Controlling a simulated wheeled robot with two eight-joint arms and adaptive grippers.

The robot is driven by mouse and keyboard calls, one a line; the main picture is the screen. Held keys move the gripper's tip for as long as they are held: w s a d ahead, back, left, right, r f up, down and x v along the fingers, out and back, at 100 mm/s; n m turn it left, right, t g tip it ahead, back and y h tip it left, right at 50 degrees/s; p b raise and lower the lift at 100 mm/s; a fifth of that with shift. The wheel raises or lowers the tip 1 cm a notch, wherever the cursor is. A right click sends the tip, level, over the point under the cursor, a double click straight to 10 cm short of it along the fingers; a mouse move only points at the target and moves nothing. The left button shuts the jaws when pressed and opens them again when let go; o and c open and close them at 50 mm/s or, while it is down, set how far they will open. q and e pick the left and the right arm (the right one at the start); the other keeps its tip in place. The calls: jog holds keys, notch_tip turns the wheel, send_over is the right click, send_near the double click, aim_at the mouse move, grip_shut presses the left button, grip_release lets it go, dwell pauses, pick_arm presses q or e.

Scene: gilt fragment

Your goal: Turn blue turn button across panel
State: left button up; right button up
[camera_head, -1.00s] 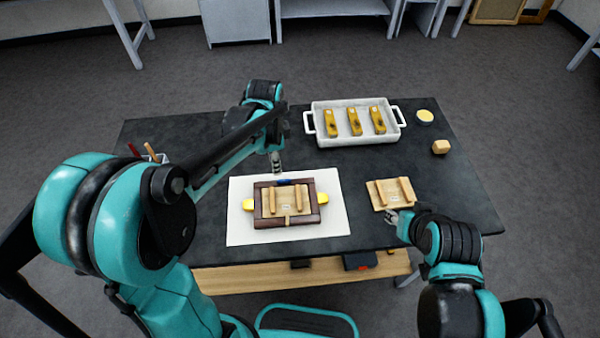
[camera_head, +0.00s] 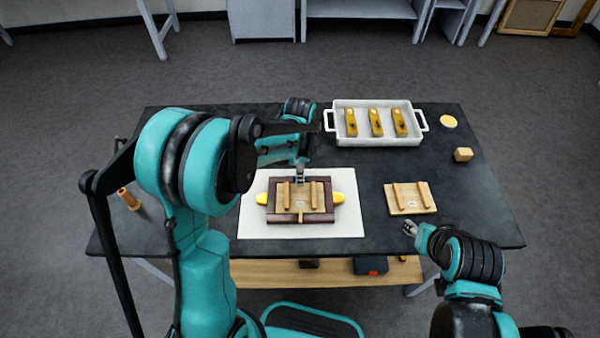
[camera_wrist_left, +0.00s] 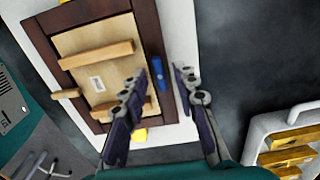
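The blue turn button (camera_wrist_left: 158,73) sits on the dark frame's side in the left wrist view, lying lengthwise along the frame rail. In the head view my left gripper hides it. The dark wooden frame (camera_head: 272,212) holds a light wood panel (camera_head: 300,199) with two raised bars. Yellow turn buttons stick out at its left (camera_head: 262,198) and right (camera_head: 339,198). My left gripper (camera_head: 300,175) is over the frame's far edge. In the left wrist view its fingers (camera_wrist_left: 162,75) are spread, with the button seen between their tips. My right gripper (camera_head: 409,228) is near the table's front edge, too small to read.
The frame lies on a white mat (camera_head: 255,224). A spare light panel with two bars (camera_head: 410,205) lies to the right. A white tray (camera_head: 375,137) with several yellow pieces stands behind. A wooden block (camera_head: 463,154) and yellow disc (camera_head: 448,121) are at the right.

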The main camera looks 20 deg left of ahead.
pick_arm(q)
grip_shut()
jog(key=shift+n, duration=0.3)
jog(key=n, duration=1.6)
jog(key=shift+n, duration=0.3)
dwell(0.3)
